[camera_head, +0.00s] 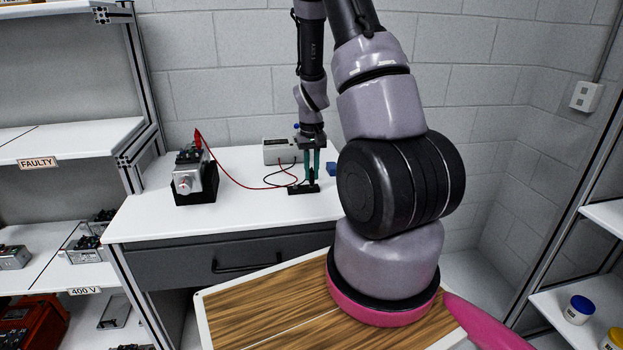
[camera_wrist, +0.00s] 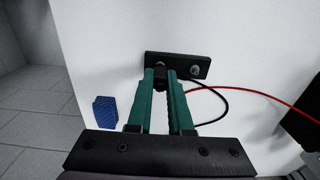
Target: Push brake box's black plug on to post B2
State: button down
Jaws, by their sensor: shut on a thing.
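My gripper (camera_head: 312,186) is shut on the black plug (camera_wrist: 160,78), which shows as a dark piece between the green fingertips in the wrist view. The fingers point down over a small black strip (camera_head: 293,191). The strip (camera_wrist: 180,60) has a bare metal stud (camera_wrist: 195,70) at its right; the plug is at its left end. I cannot tell whether the plug still touches the strip. The white box (camera_head: 279,151), from which leads run, stands behind. A grey metal unit (camera_head: 187,182) in a black cradle stands at left, with a red plug (camera_head: 198,136) on top. Post labels are unreadable.
The red lead (camera_head: 232,179) loops across the white bench (camera_head: 240,215) from the unit towards the box. A black lead (camera_wrist: 220,95) curves beside my fingers. A blue block (camera_head: 332,169) lies right of my gripper. The bench front is clear.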

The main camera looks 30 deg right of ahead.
aim_at(312, 172)
jog(key=shift+r, duration=0.1)
jog(key=shift+r, duration=2.45)
